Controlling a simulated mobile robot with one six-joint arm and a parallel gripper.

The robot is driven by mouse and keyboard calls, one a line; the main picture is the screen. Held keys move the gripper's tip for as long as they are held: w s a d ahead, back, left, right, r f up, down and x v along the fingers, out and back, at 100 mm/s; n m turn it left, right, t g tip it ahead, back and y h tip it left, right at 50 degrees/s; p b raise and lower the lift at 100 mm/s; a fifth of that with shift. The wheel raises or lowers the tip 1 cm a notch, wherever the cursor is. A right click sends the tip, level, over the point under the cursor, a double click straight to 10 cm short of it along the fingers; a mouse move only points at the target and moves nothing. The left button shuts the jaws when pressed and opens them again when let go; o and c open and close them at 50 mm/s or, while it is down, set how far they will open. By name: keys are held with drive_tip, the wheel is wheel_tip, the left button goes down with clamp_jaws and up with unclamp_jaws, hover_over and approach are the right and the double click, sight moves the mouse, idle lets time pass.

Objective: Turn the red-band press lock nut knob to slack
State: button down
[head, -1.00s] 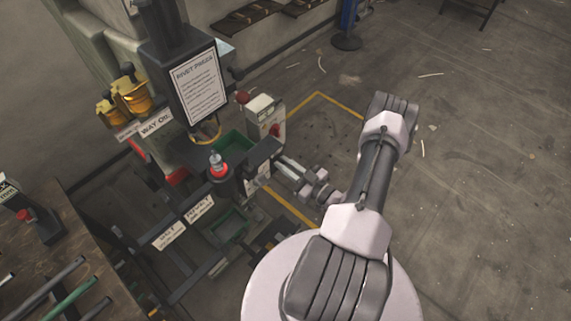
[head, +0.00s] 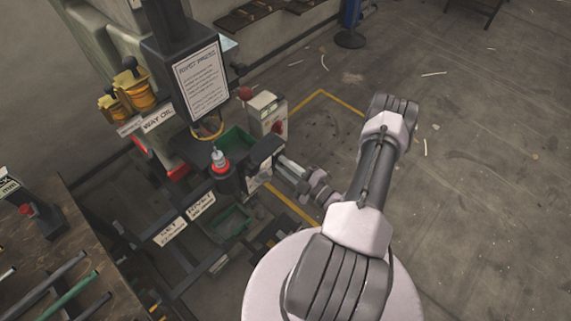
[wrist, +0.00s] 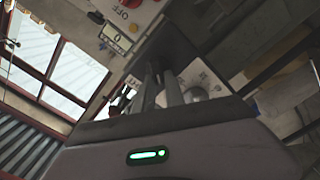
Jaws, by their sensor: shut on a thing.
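The red-band press (head: 220,170) stands left of centre in the head view, a dark post with a red ring and a metal tip. My gripper (head: 281,160) reaches in from the right, beside the press's dark arm and below the grey switch box. In the wrist view my gripper's two grey fingers (wrist: 160,78) point away, close together, shut on what looks like the lock nut knob. The fingers mostly hide the knob, so its turn position cannot be read. A pale plate (wrist: 207,76) with a round grey part (wrist: 195,94) is just right of the fingers.
Green bins (head: 232,222) sit around the press. A workbench (head: 70,270) is lower left. Open floor lies right.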

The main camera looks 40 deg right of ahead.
drive_tip(key=n, duration=0.6)
drive_tip(key=shift+a+f, duration=0.15)
drive_tip(key=shift+f, duration=0.25)
drive_tip(key=shift+n, duration=0.3)
drive_tip(key=c, duration=1.4)
unclamp_jaws()
drive_tip(key=s+d+p, duration=0.1)
drive_tip(key=s+p, duration=0.1)
drive_tip(key=s, duration=1.5)
drive_tip(key=shift+s+d+p, duration=0.2)
drive_tip(key=shift+p, duration=0.1)
